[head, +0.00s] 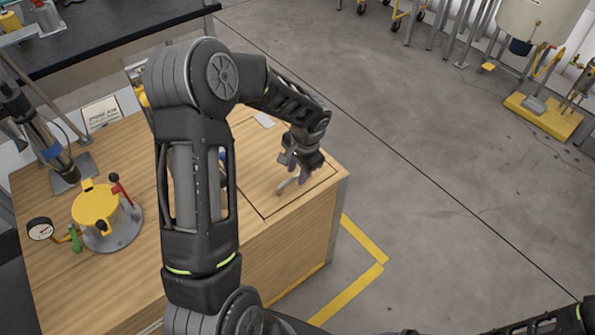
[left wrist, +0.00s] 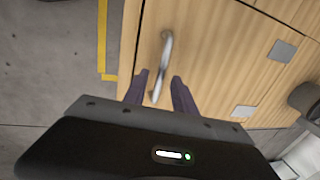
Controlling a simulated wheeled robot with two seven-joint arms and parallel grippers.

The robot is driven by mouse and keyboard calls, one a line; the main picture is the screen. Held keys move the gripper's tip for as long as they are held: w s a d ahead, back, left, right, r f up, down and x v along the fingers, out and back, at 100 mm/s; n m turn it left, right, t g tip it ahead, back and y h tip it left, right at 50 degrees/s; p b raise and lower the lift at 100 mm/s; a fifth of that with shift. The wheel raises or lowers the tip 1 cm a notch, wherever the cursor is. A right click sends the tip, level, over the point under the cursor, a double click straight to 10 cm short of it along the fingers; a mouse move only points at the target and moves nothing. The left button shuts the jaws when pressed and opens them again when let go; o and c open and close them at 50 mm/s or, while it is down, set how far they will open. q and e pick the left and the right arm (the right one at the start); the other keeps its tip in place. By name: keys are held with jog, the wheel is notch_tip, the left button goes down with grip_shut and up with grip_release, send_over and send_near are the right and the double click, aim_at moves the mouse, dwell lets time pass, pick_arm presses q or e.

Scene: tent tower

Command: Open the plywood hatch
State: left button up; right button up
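The plywood hatch (head: 258,177) is a panel outlined by a dark seam in the wooden bench top; it lies flat and looks closed. A grey bar handle (head: 288,184) is fixed near its front edge. In the left wrist view the handle (left wrist: 165,62) runs down between my fingers, over the hatch (left wrist: 215,55). My left gripper (head: 301,175) is right at the handle. In the left wrist view my left gripper (left wrist: 160,88) is open, with a dark finger on each side of the handle and gaps visible. My right gripper is not in view.
On the bench (head: 145,245) stand a yellow-lidded pot (head: 95,205) with a red-knobbed lever, a round gauge (head: 40,229) and a small sign (head: 101,113). Open concrete floor with yellow tape (head: 350,290) lies to the right.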

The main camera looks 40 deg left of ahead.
pick_arm(q)
jog(key=shift+f, duration=0.1)
jog(key=shift+c, duration=0.4)
grip_shut()
dwell(1.0)
